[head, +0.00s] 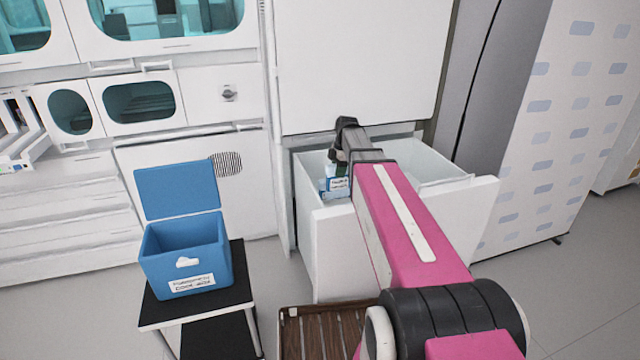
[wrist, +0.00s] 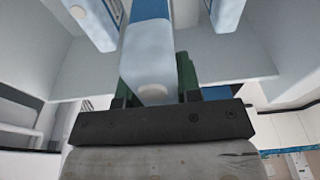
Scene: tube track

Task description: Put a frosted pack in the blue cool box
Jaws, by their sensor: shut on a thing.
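My gripper (head: 338,170) reaches down into the open white drawer (head: 467,205) in the head view. It is shut on a pale, whitish-blue pack with a blue label (wrist: 150,58), whose end shows between the green fingers in the wrist view. Other pale packs with blue labels show apart from it, one at upper left (wrist: 90,22) and one at upper right (wrist: 226,14). In the head view a white and blue pack (head: 338,184) shows just below my gripper; I cannot tell if it is the held one. The blue cool box (head: 186,262) stands with its lid up; its visible inside looks empty.
The cool box sits on a small black-topped stand (head: 236,290) left of the drawer. A brown slatted surface (head: 310,325) lies low in front of the drawer. A tall white cabinet (head: 555,120) with blue marks stands at right. Free floor shows between stand and drawer.

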